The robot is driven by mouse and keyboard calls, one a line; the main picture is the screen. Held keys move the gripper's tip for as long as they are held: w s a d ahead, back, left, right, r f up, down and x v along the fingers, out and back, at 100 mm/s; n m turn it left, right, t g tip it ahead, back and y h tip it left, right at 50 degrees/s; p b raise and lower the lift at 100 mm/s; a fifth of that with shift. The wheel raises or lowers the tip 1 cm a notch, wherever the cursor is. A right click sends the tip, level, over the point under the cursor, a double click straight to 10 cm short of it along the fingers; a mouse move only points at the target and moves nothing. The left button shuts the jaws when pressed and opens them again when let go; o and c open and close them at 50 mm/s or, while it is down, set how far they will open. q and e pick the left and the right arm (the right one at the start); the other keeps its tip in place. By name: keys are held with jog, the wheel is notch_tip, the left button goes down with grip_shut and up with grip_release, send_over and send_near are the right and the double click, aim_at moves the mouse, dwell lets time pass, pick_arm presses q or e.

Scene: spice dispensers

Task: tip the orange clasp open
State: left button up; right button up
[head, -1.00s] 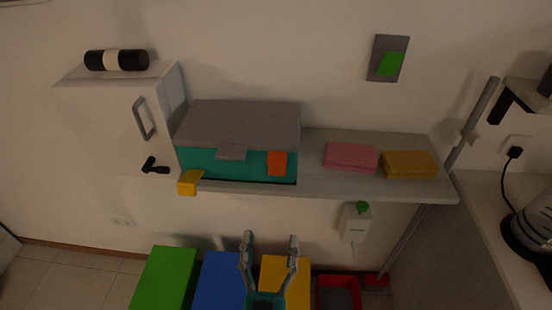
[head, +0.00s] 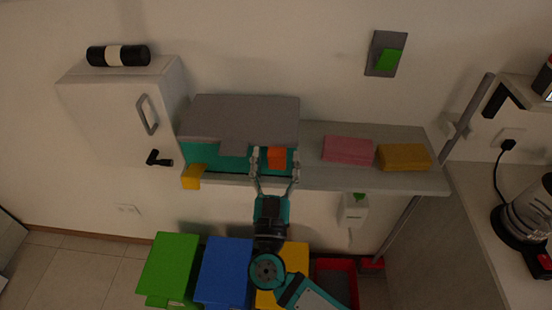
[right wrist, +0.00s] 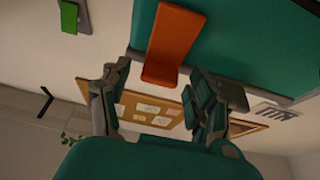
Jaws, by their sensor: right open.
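The orange clasp (head: 277,157) sits on the front of a teal box with a grey lid (head: 240,112) on the wall shelf. In the right wrist view the clasp (right wrist: 171,42) hangs down the teal box front (right wrist: 235,40), its lower end near the gap between my fingers. My right gripper (head: 275,160) is open, with one finger on each side of the clasp in the head view. In the right wrist view the right gripper (right wrist: 160,90) shows no clear contact with the clasp. My left gripper is not in view.
A yellow piece (head: 193,177) sits at the shelf's left front edge. Pink (head: 348,150) and mustard (head: 404,157) folded cloths lie right of the box. A white cabinet (head: 110,110) is at left. A dispenser (head: 354,208) hangs below the shelf.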

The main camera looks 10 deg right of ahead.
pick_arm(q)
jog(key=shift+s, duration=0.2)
pick_arm(e)
jog(key=shift+c, duration=0.2)
grip_shut()
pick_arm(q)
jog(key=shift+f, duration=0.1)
